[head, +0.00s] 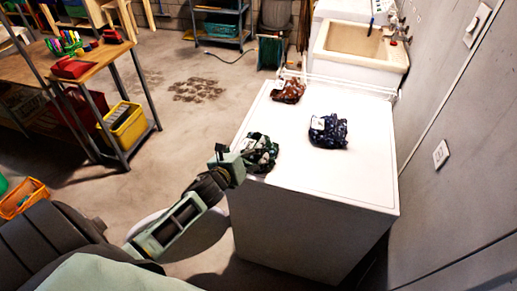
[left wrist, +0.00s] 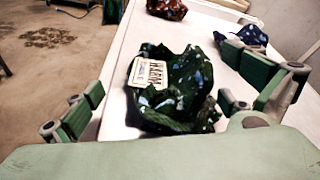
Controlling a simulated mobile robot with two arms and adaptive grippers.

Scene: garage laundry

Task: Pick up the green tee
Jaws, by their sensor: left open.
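The green tee (head: 262,151) is a crumpled dark green patterned bundle on the front left part of the white machine top. In the left wrist view the green tee (left wrist: 185,85) lies between and just beyond my open fingers, with a white label on it reading "WARM". My left gripper (head: 232,160) is at the left edge of the top, right beside the tee; in the left wrist view its fingers (left wrist: 165,112) are spread wide and empty. Whether a finger touches the cloth cannot be told. My right gripper is not in view.
A dark blue bundle (head: 328,131) and a red-brown bundle (head: 289,90) lie on the same white top (head: 345,178). A sink (head: 352,42) stands behind it, and a grey wall (head: 465,140) runs along the right. A workbench (head: 95,58) is at the left.

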